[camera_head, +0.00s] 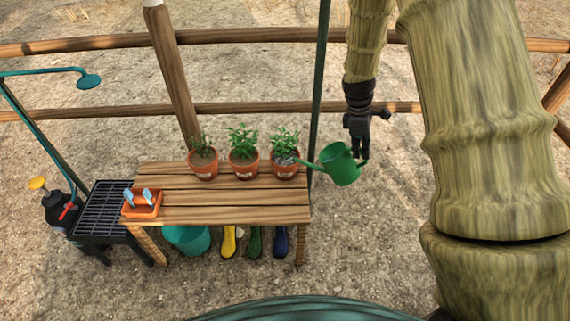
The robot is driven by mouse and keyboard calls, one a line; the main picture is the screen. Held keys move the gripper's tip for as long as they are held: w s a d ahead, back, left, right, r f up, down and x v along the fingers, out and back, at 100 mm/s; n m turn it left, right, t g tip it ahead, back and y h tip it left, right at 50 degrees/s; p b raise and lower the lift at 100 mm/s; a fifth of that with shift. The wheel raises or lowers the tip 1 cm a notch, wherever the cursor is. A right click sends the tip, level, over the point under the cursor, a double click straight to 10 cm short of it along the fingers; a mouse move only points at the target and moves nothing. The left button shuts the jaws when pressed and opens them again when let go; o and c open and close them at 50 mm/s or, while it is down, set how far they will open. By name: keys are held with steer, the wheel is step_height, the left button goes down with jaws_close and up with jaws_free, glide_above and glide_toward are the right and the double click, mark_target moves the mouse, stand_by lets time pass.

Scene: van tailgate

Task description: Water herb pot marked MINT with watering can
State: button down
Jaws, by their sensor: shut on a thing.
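A green watering can (341,166) hangs in the air just right of the wooden table, held by my gripper (364,157). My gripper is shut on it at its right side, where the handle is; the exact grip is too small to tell. The can looks tilted, with its spout pointing left over the right herb pot (285,172). Pale bluish specks show at that pot, perhaps water. A middle herb pot (243,171) and a left herb pot (203,171) stand beside it, all terracotta with plants. Their labels are too small to read, so I cannot tell which is MINT.
The wooden table (220,196) also bears an orange tray (143,211) with blue-handled items. A dark green post (319,90) rises close by the spout. A black grate stand (108,209) is at left; a teal bucket (188,238) and boots are below. The table's front middle is clear.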

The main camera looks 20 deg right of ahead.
steer(key=shift+r+t+y+p, duration=1.2)
steer(key=shift+r+y+p, duration=0.15)
steer(key=shift+p, duration=0.25)
steer(key=shift+r+t+y+p, duration=0.8)
steer(key=shift+r+t+y, duration=0.3)
steer(key=shift+y, duration=0.25)
steer(key=shift+r, duration=0.1)
